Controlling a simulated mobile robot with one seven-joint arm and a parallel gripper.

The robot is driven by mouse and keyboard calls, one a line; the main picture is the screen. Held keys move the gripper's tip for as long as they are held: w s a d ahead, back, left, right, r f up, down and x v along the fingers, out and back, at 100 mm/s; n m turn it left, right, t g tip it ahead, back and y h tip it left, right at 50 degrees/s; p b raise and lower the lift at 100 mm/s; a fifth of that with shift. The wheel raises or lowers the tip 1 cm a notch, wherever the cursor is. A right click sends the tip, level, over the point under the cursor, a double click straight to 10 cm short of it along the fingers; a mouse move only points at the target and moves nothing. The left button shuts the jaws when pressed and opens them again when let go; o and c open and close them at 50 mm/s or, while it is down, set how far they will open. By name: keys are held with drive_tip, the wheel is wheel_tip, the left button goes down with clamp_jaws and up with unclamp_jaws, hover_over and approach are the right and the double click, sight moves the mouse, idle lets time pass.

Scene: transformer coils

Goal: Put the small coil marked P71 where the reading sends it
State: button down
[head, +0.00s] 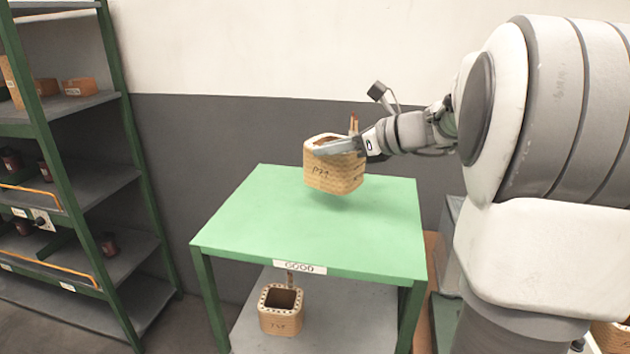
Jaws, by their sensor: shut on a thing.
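The small coil marked P71 (334,176) is a tan, square-sided hollow block with handwriting on its front that looks like P71. My gripper (338,147) is shut on its upper rim and comes from the right. The coil is upright or nearly so, over the back middle of the green table (260,225). A faint shadow lies under it, so it seems to hang a little above the top. A label on the table's front edge (299,267) reads GOOD. The gripper's fingertips are partly hidden at the coil.
Another tan coil (281,318) stands on the table's grey lower shelf. A green-framed rack (75,185) at the left holds orange-brown blocks and dark red items. The rest of the green top is clear. A dark grey and white wall is close behind.

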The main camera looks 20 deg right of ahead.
drive_tip(key=a+f, duration=0.1)
drive_tip(key=f, duration=0.1)
drive_tip(key=a+f, duration=0.1)
drive_tip(key=f, duration=0.1)
drive_tip(key=a+f, duration=0.1)
drive_tip(key=shift+w+a+f, duration=0.1)
drive_tip(key=shift+w+f, duration=0.05)
drive_tip(key=shift+f, duration=0.25)
drive_tip(key=c, duration=0.7)
unclamp_jaws()
drive_tip(key=shift+f+b, duration=0.1)
drive_tip(key=shift+b, duration=0.2)
drive_tip(key=v, duration=1.2)
